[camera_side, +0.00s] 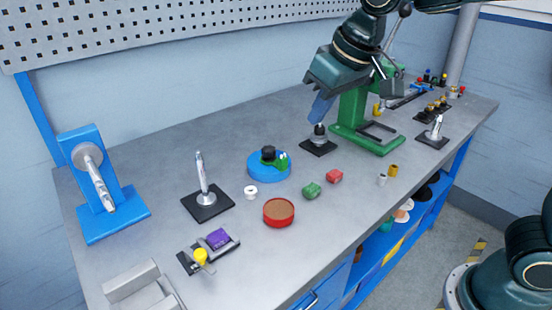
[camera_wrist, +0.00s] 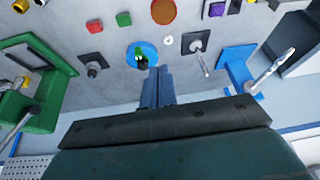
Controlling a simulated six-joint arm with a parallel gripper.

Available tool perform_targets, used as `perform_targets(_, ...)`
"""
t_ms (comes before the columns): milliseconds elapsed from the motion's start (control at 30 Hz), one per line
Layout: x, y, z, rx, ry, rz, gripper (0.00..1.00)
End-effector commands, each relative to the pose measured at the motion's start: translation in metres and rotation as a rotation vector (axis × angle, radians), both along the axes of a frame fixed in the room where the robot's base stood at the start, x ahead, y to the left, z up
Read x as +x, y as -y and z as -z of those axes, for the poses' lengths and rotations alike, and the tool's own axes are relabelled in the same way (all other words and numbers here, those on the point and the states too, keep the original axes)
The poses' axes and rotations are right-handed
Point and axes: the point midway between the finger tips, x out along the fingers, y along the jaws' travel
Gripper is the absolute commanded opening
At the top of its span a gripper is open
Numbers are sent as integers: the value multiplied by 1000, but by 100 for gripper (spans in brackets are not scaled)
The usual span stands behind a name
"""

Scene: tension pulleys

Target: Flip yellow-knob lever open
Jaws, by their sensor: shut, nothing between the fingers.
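The yellow-knob lever (camera_side: 201,257) is at the front left of the bench in the side view. Its yellow knob stands at the front of a small dark base that also carries a purple block (camera_side: 218,238). In the wrist view the purple block (camera_wrist: 234,6) is at the top edge, and a bit of yellow shows beside it. My gripper (camera_side: 320,110) is at the back of the bench, far from the lever. Its blue fingers are shut and empty, pointing down above a black-knobbed plate. The fingers (camera_wrist: 157,78) also show in the wrist view.
A blue round base (camera_side: 269,167), a red-rimmed disc (camera_side: 279,211) and a silver post on a black plate (camera_side: 204,195) lie between my gripper and the lever. A green press frame (camera_side: 352,120) stands beside my gripper. A blue stand (camera_side: 97,180) is at left.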

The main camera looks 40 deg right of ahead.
Motion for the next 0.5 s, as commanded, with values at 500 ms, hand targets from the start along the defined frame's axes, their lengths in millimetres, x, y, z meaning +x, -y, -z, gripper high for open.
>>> perform_targets(500, -8, 7, -1, 1, 3, 3, 0)
